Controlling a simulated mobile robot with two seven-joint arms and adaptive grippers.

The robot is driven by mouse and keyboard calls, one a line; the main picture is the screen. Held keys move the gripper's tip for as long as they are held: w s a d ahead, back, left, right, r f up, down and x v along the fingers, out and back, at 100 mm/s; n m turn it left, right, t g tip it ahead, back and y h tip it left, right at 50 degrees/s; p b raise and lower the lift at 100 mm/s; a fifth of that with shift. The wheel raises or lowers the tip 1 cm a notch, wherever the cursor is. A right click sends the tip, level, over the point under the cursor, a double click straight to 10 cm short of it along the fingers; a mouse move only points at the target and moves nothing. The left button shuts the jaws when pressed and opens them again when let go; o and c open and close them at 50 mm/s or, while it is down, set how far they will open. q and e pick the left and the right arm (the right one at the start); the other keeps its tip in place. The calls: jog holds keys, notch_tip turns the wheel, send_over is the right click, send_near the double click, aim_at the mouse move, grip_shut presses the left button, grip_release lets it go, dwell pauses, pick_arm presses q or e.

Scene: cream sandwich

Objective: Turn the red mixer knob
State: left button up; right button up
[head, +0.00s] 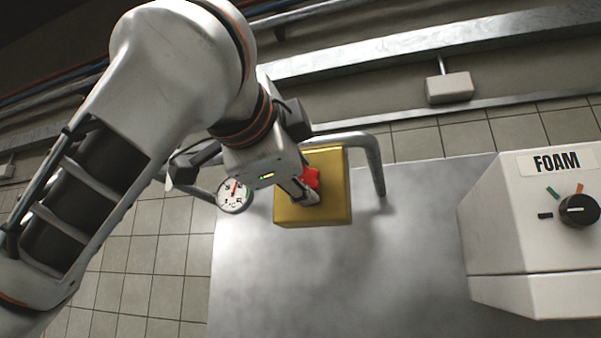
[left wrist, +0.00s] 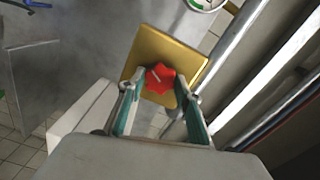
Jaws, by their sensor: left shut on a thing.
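The red mixer knob (head: 311,177) sits on the face of a gold box (head: 334,190) in the middle of the head view. In the left wrist view the knob (left wrist: 159,78) is star-shaped with a pale line on it, and the gold plate (left wrist: 190,60) lies behind it. My left gripper (head: 308,194) is at the box. Its two fingers, also in the left wrist view (left wrist: 160,88), stand on either side of the knob and are shut on it. They partly hide the knob in the head view. My right gripper is not in view.
A grey pipe (head: 376,165) bends around behind the gold box. A round dial gauge (head: 235,195) is left of it. A white FOAM machine (head: 520,235) with a black knob (head: 579,210) stands at right. The metal table (head: 400,270) is clear in front.

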pick_arm(q)
jog(key=shift+a+r+m+p, duration=0.1)
jog(key=shift+m+p, duration=1.1)
jog(key=shift+m, duration=2.5)
jog(key=o, duration=1.1)
jog(key=shift+w, duration=0.1)
jog(key=v, duration=1.2)
